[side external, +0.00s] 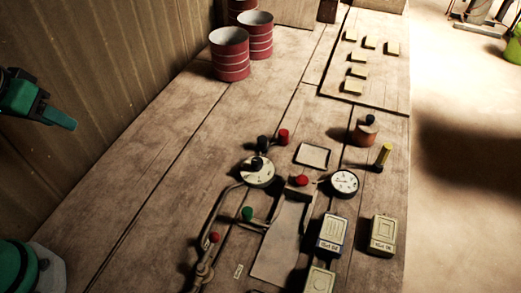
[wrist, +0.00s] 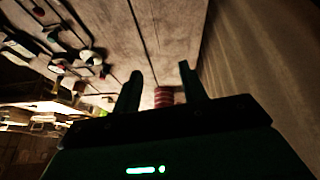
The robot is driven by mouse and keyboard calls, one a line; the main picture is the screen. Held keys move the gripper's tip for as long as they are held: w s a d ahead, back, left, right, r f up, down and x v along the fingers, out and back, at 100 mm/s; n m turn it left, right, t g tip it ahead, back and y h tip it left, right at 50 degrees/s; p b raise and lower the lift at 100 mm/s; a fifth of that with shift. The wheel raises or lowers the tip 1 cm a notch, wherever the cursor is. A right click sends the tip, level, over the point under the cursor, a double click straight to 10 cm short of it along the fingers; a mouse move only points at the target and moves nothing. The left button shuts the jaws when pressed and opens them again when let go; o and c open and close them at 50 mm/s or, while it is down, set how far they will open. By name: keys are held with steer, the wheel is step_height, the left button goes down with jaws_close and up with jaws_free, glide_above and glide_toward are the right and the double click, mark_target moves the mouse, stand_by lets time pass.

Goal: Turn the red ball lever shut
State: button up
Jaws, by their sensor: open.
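A small red ball (side external: 214,238) sits beside a bent grey pipe (side external: 203,270) near the bottom of the side view. Its lever arm is too small and dark to read its angle. A green ball (side external: 247,213) on a thin arm is to its right. My gripper (side external: 68,122) is at the far left of the side view, well away from the red ball. In the wrist view my gripper (wrist: 158,80) has two dark fingers apart with nothing between them. I cannot pick out the red ball in the dark wrist view.
Red drums (side external: 229,55) stand at the back left; one drum (wrist: 164,96) shows beyond my fingers. A dial gauge (side external: 344,183), a round knobbed plate (side external: 257,172), a red button (side external: 302,181) and boxes (side external: 383,235) crowd the right. The left tabletop is clear beside a wooden wall.

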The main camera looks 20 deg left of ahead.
steer(key=w+d+f+n+g, duration=0.1)
steer(key=w+d+f, duration=0.1)
steer(key=d, duration=0.4)
steer(key=n+g+h, duration=0.1)
steer(key=n+g, duration=0.2)
steer(key=n, duration=0.2)
glide_toward(213, 235)
steer(key=f, duration=0.1)
steer(key=shift+w+f, duration=0.1)
steer(key=shift+f, duration=0.05)
steer(key=shift+f, duration=0.15)
steer(key=shift+w+d+f, duration=0.15)
steer(key=shift+d+f, duration=0.05)
steer(key=shift+f, duration=1)
steer(key=shift+w+d+f, duration=0.15)
steer(key=shift+f, duration=1.1)
steer(key=shift+w+d+f, duration=0.1)
steer(key=shift+d+f, duration=0.1)
steer(key=shift+f, duration=1)
steer(key=shift+c, duration=0.4)
jaws_close()
